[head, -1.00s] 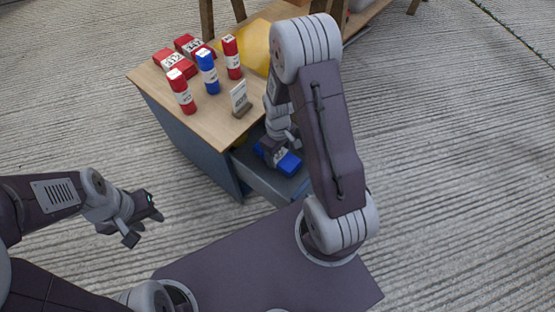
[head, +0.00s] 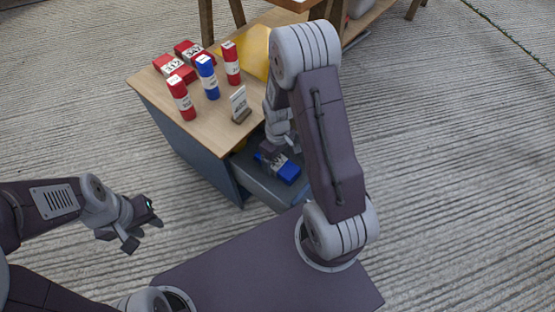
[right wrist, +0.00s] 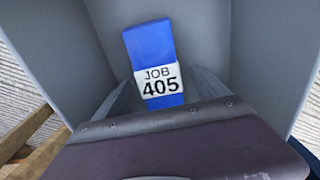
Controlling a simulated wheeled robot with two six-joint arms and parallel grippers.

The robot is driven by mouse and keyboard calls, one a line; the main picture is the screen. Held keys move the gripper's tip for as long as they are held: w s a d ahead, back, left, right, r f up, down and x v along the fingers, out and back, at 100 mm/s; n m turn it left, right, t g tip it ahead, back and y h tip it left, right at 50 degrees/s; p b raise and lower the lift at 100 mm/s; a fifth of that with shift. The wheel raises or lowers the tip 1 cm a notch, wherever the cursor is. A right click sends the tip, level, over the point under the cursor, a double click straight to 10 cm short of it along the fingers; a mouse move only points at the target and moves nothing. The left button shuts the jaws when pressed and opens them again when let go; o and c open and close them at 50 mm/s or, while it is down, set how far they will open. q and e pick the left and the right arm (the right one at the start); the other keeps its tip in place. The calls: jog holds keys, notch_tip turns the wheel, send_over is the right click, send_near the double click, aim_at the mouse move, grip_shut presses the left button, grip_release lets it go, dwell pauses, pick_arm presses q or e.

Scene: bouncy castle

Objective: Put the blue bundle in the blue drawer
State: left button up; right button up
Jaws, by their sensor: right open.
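A blue bundle (head: 287,172) with a white label lies in the open drawer (head: 250,177) of the blue-grey cabinet. In the right wrist view the bundle (right wrist: 150,45) lies on the drawer floor, its label reading JOB 405. My right gripper (right wrist: 162,88) is open, its two fingers apart on either side of the bundle's near end; in the head view it (head: 272,152) hangs over the drawer. I cannot tell whether a finger touches the bundle. A second blue bundle (head: 208,80) stands upright on the cabinet top. My left gripper (head: 143,224) is open and empty, off to the left.
Several red bundles (head: 181,100) stand or lie on the cabinet top (head: 215,123). A small sign (head: 239,103) stands near its front edge, and a yellow item (head: 256,48) lies behind. Drawer walls (right wrist: 260,45) rise close around my right gripper. The floor at left is clear.

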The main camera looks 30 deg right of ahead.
aim_at(278, 163)
notch_tip(278, 163, up, 10)
jog(key=p, duration=0.6)
pick_arm(q)
notch_tip(278, 163, up, 7)
jog(key=shift+b, duration=0.3)
pick_arm(e)
jog(key=s+a+r+m+t, duration=0.1)
jog(key=s+a+r+m, duration=0.4)
jog(key=s+r, duration=0.3)
jog(key=shift+s+r, duration=0.25)
jog(key=shift+r, duration=0.15)
pick_arm(q)
jog(key=shift+r, duration=0.1)
pick_arm(e)
jog(key=shift+r, duration=0.1)
pick_arm(q)
notch_tip(278, 163, up, 42)
jog(key=p, duration=4.2)
pick_arm(e)
notch_tip(278, 163, up, 42)
